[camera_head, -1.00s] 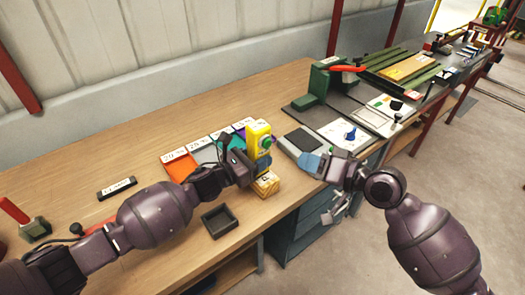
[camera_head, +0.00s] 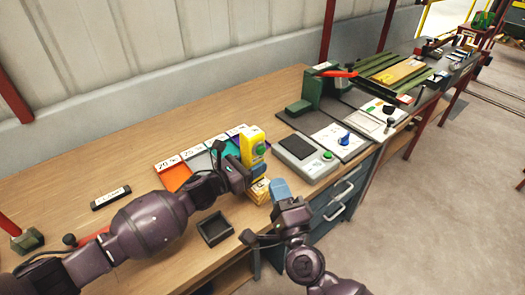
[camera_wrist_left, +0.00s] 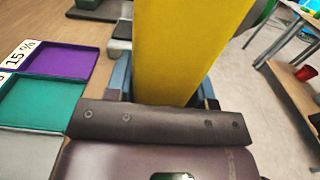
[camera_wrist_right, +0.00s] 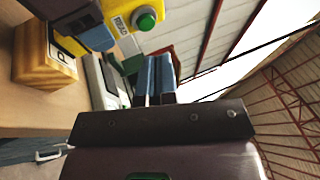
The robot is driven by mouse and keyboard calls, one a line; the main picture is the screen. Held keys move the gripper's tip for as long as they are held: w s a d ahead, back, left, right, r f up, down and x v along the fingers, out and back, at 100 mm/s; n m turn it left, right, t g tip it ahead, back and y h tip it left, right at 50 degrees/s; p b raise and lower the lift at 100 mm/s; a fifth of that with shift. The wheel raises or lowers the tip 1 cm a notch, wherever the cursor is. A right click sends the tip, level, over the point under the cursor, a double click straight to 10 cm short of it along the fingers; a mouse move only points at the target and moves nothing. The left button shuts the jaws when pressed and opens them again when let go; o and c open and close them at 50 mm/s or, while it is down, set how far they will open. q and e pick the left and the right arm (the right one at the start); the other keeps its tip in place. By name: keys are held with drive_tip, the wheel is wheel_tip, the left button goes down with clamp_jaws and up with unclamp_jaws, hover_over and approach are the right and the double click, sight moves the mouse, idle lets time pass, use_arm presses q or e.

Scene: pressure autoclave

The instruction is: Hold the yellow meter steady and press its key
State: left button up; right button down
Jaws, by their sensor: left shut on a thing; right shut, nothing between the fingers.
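The yellow meter (camera_head: 252,147) stands upright above a small wooden block (camera_head: 260,190) on the bench. My left gripper (camera_head: 257,170) is shut on the meter's lower part; the meter fills the middle of the left wrist view (camera_wrist_left: 185,50). The meter's green round key (camera_wrist_right: 146,19), beside a "READ" label, shows in the right wrist view. My right gripper (camera_head: 279,188) is shut and empty, its blue fingers in front of the block and below the key in the head view. In the right wrist view its fingertips (camera_wrist_right: 155,62) are apart from the key.
Coloured trays with percent labels (camera_head: 174,176) lie left of the meter. A dark open box (camera_head: 215,228) sits near the front edge. A grey device with a green button (camera_head: 305,155) stands to the right, above the drawers (camera_head: 338,205).

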sight(261, 151)
drive_tip(key=d+m+h, duration=0.1)
drive_tip(key=m+h, duration=0.1)
drive_tip(key=d+m+t+h, duration=0.1)
drive_tip(key=d+m+h, duration=0.1)
drive_tip(key=h, duration=0.1)
drive_tip(key=d+r+m+t+h, duration=0.1)
drive_tip(key=m+h, duration=0.1)
drive_tip(key=m, duration=0.1)
drive_tip(key=shift+s+d+h, duration=0.15)
drive_tip(key=shift+d+h, duration=0.15)
drive_tip(key=shift+d, duration=0.1)
drive_tip(key=shift+a, duration=0.1)
drive_tip(key=w+a, duration=0.5)
drive_tip(key=w, duration=0.2)
drive_tip(key=shift+w+a, duration=0.15)
drive_tip(key=shift+w, duration=0.1)
idle(1.8)
drive_tip(key=shift+w+a, duration=0.15)
